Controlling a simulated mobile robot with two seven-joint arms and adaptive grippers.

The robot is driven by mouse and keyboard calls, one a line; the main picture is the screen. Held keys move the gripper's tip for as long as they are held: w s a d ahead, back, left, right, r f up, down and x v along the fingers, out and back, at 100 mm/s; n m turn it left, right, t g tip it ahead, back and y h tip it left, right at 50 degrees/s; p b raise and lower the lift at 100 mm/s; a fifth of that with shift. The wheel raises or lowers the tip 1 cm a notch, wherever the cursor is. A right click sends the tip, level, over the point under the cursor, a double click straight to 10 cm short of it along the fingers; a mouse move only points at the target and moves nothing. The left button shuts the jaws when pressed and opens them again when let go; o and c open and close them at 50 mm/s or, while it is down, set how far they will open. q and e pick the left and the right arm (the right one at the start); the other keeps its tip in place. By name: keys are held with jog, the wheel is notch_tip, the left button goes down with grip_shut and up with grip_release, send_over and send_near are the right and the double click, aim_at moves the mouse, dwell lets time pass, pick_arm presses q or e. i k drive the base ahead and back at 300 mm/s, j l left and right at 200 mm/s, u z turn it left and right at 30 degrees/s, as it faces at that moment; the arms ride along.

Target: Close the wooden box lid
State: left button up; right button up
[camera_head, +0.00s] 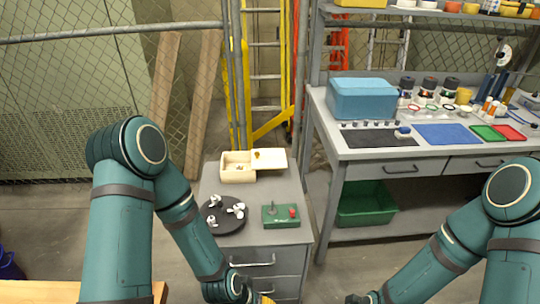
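The wooden box (238,175) is small and pale, and stands at the back of the grey drawer cabinet top. Its left part is open at the top, with something small inside that I cannot make out. The pale lid (272,157) lies off to the right side of the opening, with a small orange-yellow knob near its left end. My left gripper (264,299) is at the bottom edge, in front of the cabinet and well short of the box. My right gripper (357,299) is at the bottom edge, farther right. Both are mostly cut off, so their fingers cannot be read.
A round black tray (222,226) with white parts and a green control box (281,221) with a red button sit in front of the wooden box. A workbench (370,152) with a blue case (361,100) stands to the right. A mesh fence is behind.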

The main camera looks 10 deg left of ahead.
aim_at(264, 158)
jog(key=l+u, duration=1)
jog(key=k+l+u, duration=0.2)
jog(key=l+u, duration=0.15)
jog(key=u, duration=0.15)
